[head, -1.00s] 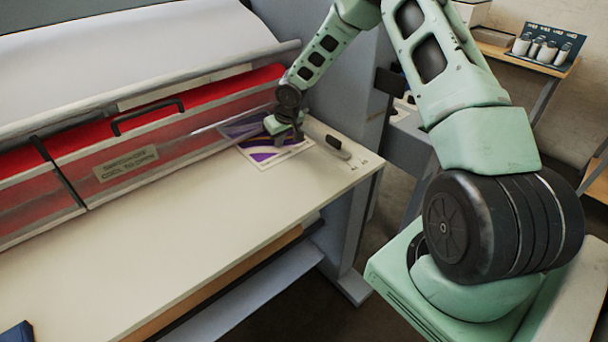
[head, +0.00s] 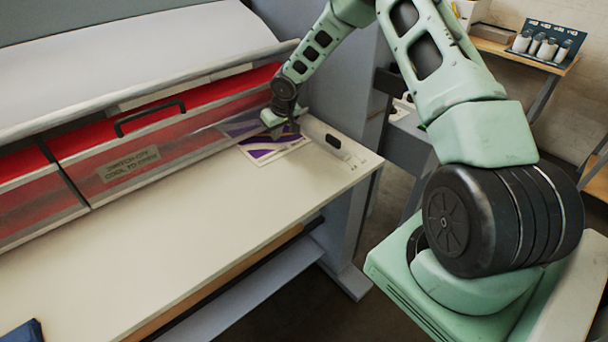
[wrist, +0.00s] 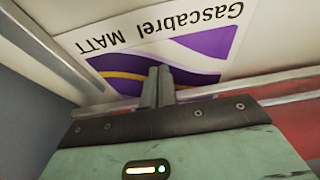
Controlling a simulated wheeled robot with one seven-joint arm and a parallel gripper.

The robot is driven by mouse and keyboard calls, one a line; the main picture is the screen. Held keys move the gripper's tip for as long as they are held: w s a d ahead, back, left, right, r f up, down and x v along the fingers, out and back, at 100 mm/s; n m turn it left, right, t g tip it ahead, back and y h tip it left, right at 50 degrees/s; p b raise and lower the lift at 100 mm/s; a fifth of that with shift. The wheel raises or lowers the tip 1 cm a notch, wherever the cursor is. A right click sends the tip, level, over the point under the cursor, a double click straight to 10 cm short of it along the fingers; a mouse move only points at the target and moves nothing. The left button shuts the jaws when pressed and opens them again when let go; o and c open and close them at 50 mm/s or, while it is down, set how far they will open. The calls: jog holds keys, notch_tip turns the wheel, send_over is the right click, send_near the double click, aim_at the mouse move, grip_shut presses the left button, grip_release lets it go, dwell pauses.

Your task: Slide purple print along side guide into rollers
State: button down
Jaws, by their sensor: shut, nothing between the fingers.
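The purple print (head: 268,154), white-bordered with a yellow stripe, lies flat on the laminator's feed table near its right end. Its far part shows behind the clear guard at the rollers' side; how far it reaches in is hidden. In the wrist view the print (wrist: 205,50) appears upside down. My gripper (head: 287,133) is shut and empty, pointing down over the print. In the wrist view its closed fingers (wrist: 157,82) overlap the purple area and seem to press on it; contact is not certain. The side guide (head: 322,134), a pale bar with a black knob, runs just right of the print.
The clear guard (head: 140,155) with a black handle and a warning label covers the red front of the laminator. The cream feed table (head: 170,220) is bare to the left, except for a dark blue object (head: 22,332) at the bottom-left corner. Bottles (head: 540,45) stand on a far shelf.

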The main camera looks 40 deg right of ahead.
jog(key=shift+r, duration=0.3)
